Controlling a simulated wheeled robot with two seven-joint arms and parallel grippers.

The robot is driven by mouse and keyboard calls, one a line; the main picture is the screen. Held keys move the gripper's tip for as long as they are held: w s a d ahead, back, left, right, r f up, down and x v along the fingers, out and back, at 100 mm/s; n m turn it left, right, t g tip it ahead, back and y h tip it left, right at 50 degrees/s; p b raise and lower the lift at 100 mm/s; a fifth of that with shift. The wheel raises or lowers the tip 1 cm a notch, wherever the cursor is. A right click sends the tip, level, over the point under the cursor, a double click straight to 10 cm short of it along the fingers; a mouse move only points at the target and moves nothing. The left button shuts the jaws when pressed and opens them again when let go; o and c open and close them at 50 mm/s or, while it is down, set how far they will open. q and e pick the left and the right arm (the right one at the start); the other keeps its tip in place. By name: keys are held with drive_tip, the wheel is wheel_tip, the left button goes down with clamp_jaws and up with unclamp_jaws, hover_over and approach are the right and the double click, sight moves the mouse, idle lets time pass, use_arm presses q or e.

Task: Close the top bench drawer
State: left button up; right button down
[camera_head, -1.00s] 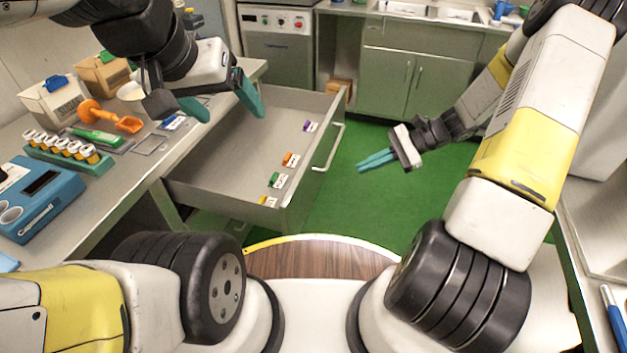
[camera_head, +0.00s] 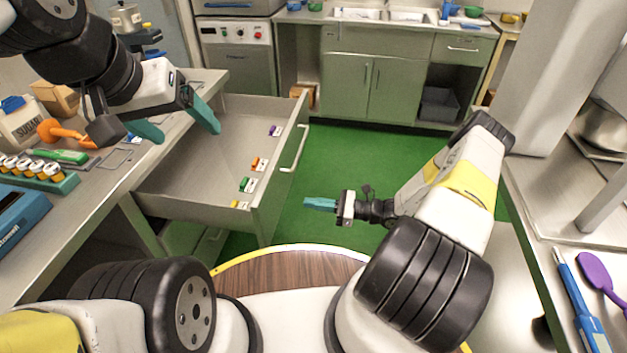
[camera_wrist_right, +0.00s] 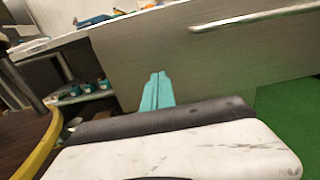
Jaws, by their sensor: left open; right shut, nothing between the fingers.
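The top bench drawer (camera_head: 282,185) is pulled far out from the bench at the left, its front facing right with a long handle (camera_head: 295,148). Several small coloured items with labels lie inside along its front. My left gripper (camera_head: 182,128) is open above the bench edge and the drawer's back part. My right gripper (camera_head: 307,203) is shut and empty, to the right of the drawer front, pointing at it and apart from it in the head view. In the right wrist view its closed teal fingers (camera_wrist_right: 157,92) point toward the grey drawer front (camera_wrist_right: 215,62), below the handle (camera_wrist_right: 250,17).
The bench top (camera_head: 100,190) holds a can rack (camera_head: 40,175), an orange scoop (camera_head: 65,132) and boxes. Green floor (camera_head: 345,160) is clear right of the drawer. A counter (camera_head: 540,220) with a purple spoon (camera_head: 600,275) stands at the right.

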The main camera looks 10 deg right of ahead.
sight(275, 198)
drive_tip(key=x, duration=0.9)
